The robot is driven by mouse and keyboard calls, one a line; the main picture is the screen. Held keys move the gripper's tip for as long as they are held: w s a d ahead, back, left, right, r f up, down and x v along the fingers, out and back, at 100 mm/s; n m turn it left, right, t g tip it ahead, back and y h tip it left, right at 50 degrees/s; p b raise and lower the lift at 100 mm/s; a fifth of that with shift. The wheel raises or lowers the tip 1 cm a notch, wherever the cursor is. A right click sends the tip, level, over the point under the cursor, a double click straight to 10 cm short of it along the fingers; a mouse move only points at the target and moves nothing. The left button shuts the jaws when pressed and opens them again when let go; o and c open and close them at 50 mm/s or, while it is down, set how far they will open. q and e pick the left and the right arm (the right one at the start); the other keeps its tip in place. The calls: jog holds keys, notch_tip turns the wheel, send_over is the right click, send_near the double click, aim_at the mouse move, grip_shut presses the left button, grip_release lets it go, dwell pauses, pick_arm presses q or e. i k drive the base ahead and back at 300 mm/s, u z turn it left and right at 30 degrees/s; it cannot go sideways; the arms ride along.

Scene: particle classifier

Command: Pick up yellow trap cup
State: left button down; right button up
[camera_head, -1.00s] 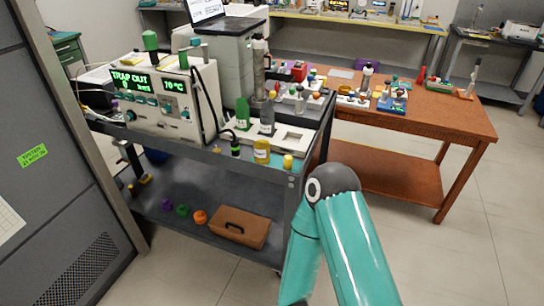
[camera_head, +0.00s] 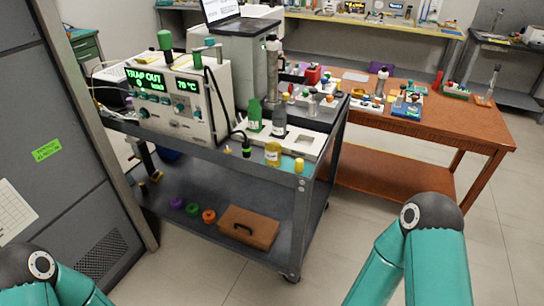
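A yellow jar-like container (camera_head: 273,152) stands upright near the front right of the cart's top, and a smaller yellow-topped piece (camera_head: 299,165) stands to its right at the cart corner. I cannot tell which of them is the trap cup. A small yellow item (camera_head: 156,176) also lies at the left of the lower shelf. Nothing touches these pieces. Only the teal links and dark joints of my two arms show, at the lower left and lower right. Both grippers are out of frame.
The cart (camera_head: 320,165) carries a device (camera_head: 175,100) reading "TRAP OUT", plus green and grey bottles. Its lower shelf holds a brown case (camera_head: 249,227) and purple, green and orange round pieces. A brown table (camera_head: 460,120) stands behind right. Floor in front is clear.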

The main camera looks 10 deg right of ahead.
aim_at(273, 150)
jog(key=z, duration=0.1)
jog(key=i, duration=1)
jog(key=u, duration=0.1)
